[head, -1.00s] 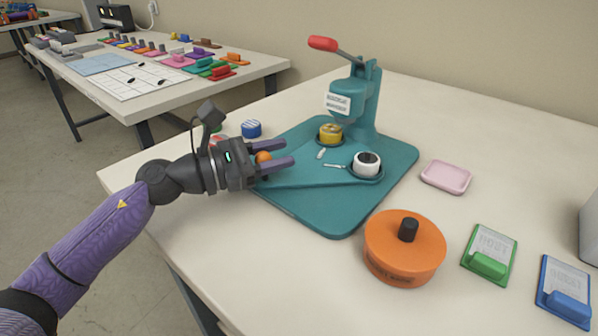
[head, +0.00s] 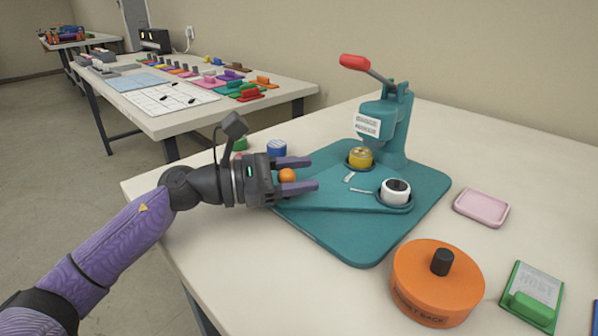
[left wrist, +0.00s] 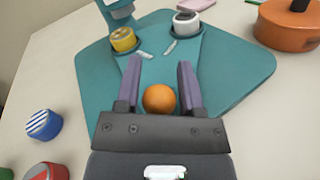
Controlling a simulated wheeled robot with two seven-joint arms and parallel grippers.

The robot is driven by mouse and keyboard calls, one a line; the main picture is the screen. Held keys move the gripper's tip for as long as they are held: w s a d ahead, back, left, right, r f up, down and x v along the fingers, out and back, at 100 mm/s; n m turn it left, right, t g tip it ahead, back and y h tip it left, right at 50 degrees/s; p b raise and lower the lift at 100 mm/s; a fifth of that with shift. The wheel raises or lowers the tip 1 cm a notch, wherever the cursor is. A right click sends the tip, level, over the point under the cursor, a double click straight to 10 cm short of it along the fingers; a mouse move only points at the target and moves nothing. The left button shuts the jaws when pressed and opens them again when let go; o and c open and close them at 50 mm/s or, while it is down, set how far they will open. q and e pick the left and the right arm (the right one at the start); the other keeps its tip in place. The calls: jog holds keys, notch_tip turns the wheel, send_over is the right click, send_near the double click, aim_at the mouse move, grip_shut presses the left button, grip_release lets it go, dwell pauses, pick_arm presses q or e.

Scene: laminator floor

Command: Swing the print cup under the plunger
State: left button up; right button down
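The teal badge press (head: 330,235) stands on the table with a red-handled lever raised and its plunger head (head: 380,118) above the base. A yellow cup (head: 360,157) sits under or close to the plunger; it also shows in the left wrist view (left wrist: 122,39). A white cup with a dark top (head: 395,191) sits nearer the front, at one end of the teal swing arm (head: 335,202). An orange ball knob (head: 287,175) is at the left end. My left gripper (head: 310,174) is open, its fingers either side of the knob (left wrist: 159,99) with gaps. My right gripper is not in view.
A pink tray (head: 482,208), an orange round container (head: 437,285) and a green-handled block (head: 532,295) stand right of the press. A blue-striped round piece (head: 276,148) lies behind my left gripper. A second table (head: 230,108) with colored pieces stands at the back left.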

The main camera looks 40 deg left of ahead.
pick_arm(q)
jog(key=shift+o, duration=1.1)
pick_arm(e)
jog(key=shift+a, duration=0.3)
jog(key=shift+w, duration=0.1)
